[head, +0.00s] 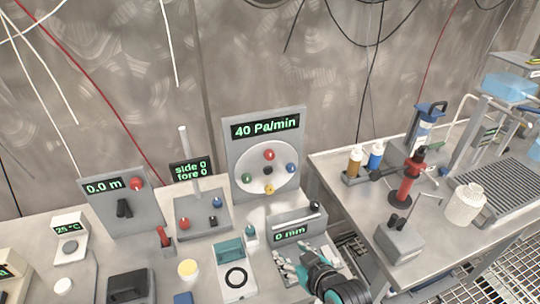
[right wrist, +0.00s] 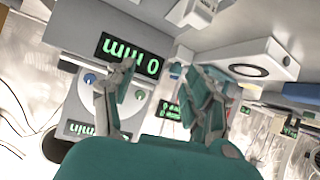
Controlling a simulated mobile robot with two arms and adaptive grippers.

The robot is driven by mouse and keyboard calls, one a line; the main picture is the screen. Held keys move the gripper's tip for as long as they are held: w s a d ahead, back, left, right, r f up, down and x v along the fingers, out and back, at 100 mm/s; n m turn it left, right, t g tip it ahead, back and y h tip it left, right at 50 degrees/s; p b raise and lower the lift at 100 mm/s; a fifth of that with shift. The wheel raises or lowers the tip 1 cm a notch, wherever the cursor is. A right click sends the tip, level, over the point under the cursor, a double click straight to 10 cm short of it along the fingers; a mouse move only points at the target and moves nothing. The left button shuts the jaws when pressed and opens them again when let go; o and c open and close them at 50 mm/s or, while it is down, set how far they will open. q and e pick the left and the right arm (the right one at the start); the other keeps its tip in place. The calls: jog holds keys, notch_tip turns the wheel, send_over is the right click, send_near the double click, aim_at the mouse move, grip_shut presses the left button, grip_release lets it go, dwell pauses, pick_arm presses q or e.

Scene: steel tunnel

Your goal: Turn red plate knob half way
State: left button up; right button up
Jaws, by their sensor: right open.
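The red knob (head: 269,155) is at the top of the round white plate (head: 283,180) on the grey upright panel below the "40 Pa/min" display. A blue knob (head: 291,168), a yellow knob (head: 269,189) and a green knob (head: 248,178) share the plate. My right gripper (head: 293,264) is open and empty, low in front of the "0 mm" box and well below the red knob. In the right wrist view its fingers (right wrist: 165,92) stand apart. That view is upside down and shows the blue knob (right wrist: 88,79) and green knob (right wrist: 140,95); I cannot make out the red one. My left gripper is out of view.
The "0 mm" box (head: 296,220) stands between my right gripper and the plate. Left are a joystick box (head: 203,222) and a "0.0 m" panel (head: 105,211) with another red knob (head: 136,183). A right table holds bottles and a red-handled device (head: 408,180).

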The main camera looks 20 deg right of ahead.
aim_at(270, 157)
jog(key=w+d+r+t+h, duration=0.1)
jog(key=w+d+r+t, duration=0.2)
jog(key=w+r+t, duration=0.55)
jog(key=shift+m+g, duration=0.4)
jog(key=shift+g, duration=0.55)
jog(key=w+p, duration=0.1)
jog(key=w, duration=0.4)
jog(key=w+r, duration=0.1)
jog(key=w, duration=0.5)
jog(key=w+a+r+p, duration=0.1)
jog(key=w, duration=0.4)
jog(key=shift+w+r+p, duration=0.25)
jog(key=shift+w+p, duration=0.05)
jog(key=shift+w, duration=0.05)
grip_shut()
